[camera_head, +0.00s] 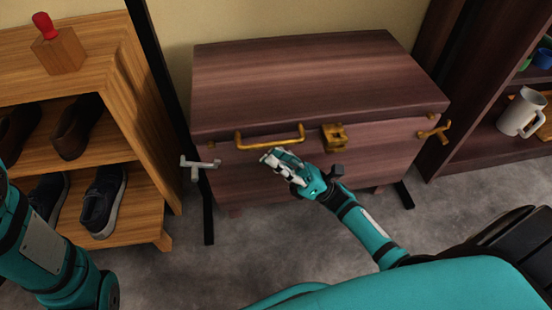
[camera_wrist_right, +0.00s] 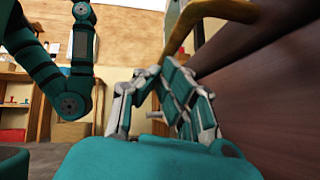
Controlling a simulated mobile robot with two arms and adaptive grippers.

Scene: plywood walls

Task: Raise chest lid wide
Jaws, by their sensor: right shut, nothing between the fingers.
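The dark wooden chest (camera_head: 310,82) stands against the wall with its lid down. A brass handle (camera_head: 270,138) runs along the front under the lid's edge, and a brass latch (camera_head: 334,137) sits to its right. My right gripper (camera_head: 268,156) is just below the handle in the head view, near the chest's front, shut and empty. In the right wrist view its fingers (camera_wrist_right: 150,90) are beside the dark chest front, with the brass handle (camera_wrist_right: 205,15) above them. I cannot tell if they touch it. Of my left side only arm links show; the left gripper is out of view.
A light wooden shoe rack (camera_head: 75,135) stands to the left, with a red-handled block (camera_head: 58,48) on top. A dark shelf with a white mug (camera_head: 522,112) is at the right. Grey metal side fitting (camera_head: 200,164) sticks out left of the chest. Grey floor in front is open.

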